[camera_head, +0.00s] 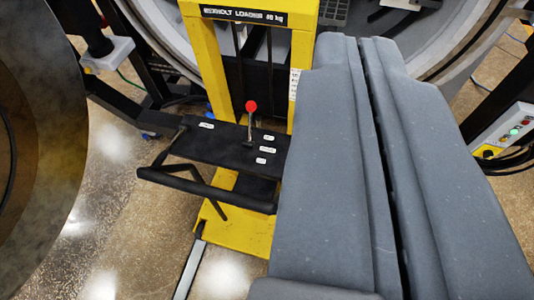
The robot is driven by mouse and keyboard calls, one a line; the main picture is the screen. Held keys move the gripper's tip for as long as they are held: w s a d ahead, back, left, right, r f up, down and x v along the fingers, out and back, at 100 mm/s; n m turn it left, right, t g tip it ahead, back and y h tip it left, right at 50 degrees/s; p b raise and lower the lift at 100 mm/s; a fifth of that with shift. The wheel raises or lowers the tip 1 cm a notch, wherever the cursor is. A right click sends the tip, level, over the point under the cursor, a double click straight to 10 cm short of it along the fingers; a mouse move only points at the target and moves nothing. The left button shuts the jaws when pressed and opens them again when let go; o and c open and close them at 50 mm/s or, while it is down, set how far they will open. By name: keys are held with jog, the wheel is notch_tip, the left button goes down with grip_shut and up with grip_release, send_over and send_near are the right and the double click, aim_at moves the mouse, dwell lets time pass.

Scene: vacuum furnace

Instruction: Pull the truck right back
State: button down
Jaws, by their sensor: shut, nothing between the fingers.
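The truck is a yellow loader (208,60) with a tall mast, and its top bar carries a black "LOADER" label. A black shelf (225,143) on its front bears a lever with a red knob (251,106) and several small white labels. A black push handle (205,188) sticks out from the shelf toward the lower left. My gripper (358,50) fills the right half of the view, its two grey fingers closed side by side with only a thin dark line between them. It is empty. Its fingers overlap the right side of the truck in the picture; I cannot tell whether they touch.
A large round metal furnace part (455,40) stands behind the truck. A big dark disc (40,140) fills the left edge. A control box (505,130) with lit buttons is at right. Speckled floor (110,220) is clear at the lower left.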

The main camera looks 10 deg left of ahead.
dwell(0.4)
jog(key=c, duration=1.4)
grip_release()
jog(key=shift+a, duration=0.4)
